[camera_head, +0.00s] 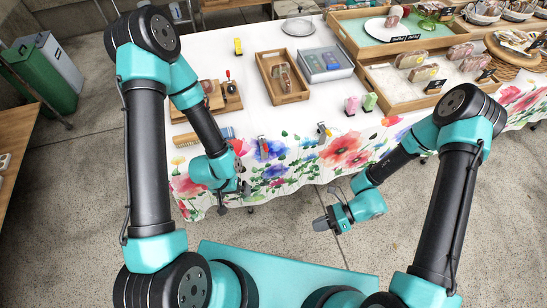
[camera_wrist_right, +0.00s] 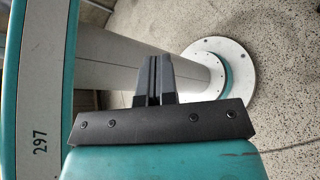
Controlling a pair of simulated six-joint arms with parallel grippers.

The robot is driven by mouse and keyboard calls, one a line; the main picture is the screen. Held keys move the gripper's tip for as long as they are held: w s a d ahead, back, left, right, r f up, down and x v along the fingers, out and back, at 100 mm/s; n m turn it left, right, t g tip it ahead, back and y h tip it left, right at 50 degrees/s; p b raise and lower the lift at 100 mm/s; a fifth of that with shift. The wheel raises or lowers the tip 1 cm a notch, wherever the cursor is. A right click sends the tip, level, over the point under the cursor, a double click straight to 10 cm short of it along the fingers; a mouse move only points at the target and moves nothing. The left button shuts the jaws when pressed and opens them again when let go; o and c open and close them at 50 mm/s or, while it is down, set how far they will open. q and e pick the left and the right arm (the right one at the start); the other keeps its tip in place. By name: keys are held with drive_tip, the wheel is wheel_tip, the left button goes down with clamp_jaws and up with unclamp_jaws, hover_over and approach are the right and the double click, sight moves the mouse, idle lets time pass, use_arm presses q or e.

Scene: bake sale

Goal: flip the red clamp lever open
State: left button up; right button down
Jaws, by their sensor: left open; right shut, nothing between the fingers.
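A small clamp with a red lever (camera_head: 229,75) stands at the right end of a wooden board (camera_head: 213,108) on the table's left part. The lever is too small to tell its exact angle. My left gripper (camera_head: 234,198) hangs over the front edge of the table, well in front of the board and apart from the clamp; it is open and empty. My right gripper (camera_head: 326,221) is out in front of the table, over the floor. In the right wrist view its two dark fingers (camera_wrist_right: 153,79) are together with nothing between them.
A wooden tray (camera_head: 291,99) with a packed item and a grey box (camera_head: 325,64) lie right of the board. A brush (camera_head: 190,143) lies in front of it. A yellow item (camera_head: 238,46) stands behind. Pink and green figures (camera_head: 369,101) stand farther right.

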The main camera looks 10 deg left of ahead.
drive_tip(key=w+a+r+m+t+y, duration=0.2)
drive_tip(key=w+a+m+t+y, duration=0.1)
drive_tip(key=w+m, duration=0.3)
drive_tip(key=w+a+r+m+t+y, duration=0.2)
drive_tip(key=w+a+m+t+y, duration=0.2)
drive_tip(key=w+m+t, duration=0.2)
drive_tip(key=shift+w+r+m+t+y, duration=0.15)
drive_tip(key=shift+w+m+t+y, duration=0.25)
drive_tip(key=shift+m, duration=0.7)
drive_tip(key=shift+a, duration=0.25)
approach(264, 144)
drive_tip(key=shift+s+a, duration=1.25)
drive_tip(key=shift+a, duration=1.45)
drive_tip(key=shift+r, duration=0.45)
drive_tip(key=shift+d, duration=0.1)
